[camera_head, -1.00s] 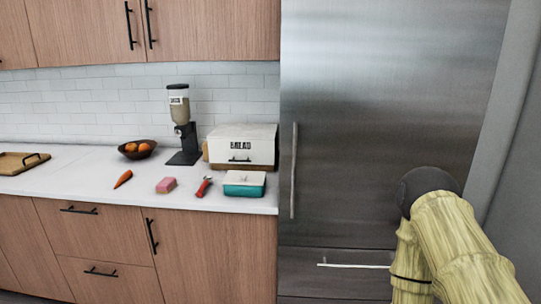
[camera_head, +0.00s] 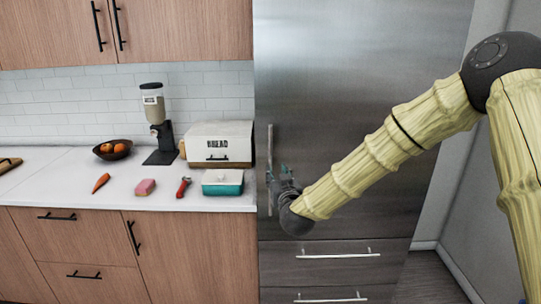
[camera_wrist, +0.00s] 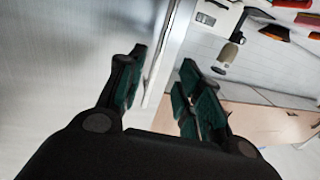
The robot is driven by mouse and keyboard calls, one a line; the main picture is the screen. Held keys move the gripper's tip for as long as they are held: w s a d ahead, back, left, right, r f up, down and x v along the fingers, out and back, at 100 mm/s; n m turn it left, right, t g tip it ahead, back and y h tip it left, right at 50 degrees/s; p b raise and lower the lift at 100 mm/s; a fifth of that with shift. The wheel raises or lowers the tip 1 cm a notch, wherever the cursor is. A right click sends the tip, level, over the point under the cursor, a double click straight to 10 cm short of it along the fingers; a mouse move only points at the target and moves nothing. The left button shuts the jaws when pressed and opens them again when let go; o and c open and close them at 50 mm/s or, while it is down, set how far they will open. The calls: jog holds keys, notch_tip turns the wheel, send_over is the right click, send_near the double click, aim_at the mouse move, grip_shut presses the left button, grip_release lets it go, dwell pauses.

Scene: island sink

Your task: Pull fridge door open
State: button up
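The fridge door (camera_head: 345,90) is a tall brushed-steel panel on the right in the head view, and it looks closed. Its slim vertical handle (camera_head: 270,145) is along the door's left edge. My gripper (camera_head: 277,173) is at the handle's lower part, with its fingers around or right beside it. In the wrist view my gripper (camera_wrist: 163,62) has its two green-padded fingers spread apart. A pale bar, which looks like the handle (camera_wrist: 168,52), runs between them. I cannot tell whether either finger touches it. The steel door (camera_wrist: 60,60) fills the left of that view.
Drawers with horizontal handles (camera_head: 338,254) are below the door. The counter (camera_head: 60,180) at left holds a bread box (camera_head: 220,143), a teal-and-white container (camera_head: 222,184), a dispenser (camera_head: 157,125) and small food items. A grey wall (camera_head: 490,170) is at right, with floor before it.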

aim_at(271, 159)
jog(key=w+p, duration=0.1)
jog(key=w, duration=0.2)
jog(key=w+a+p, duration=0.1)
jog(key=w, duration=0.3)
jog(key=w+a+p, duration=0.1)
jog(key=w, duration=0.2)
jog(key=shift+w+a+r+p, duration=0.1)
jog(key=shift+w+r+p, duration=0.25)
jog(key=shift+w+p, duration=0.05)
grip_shut()
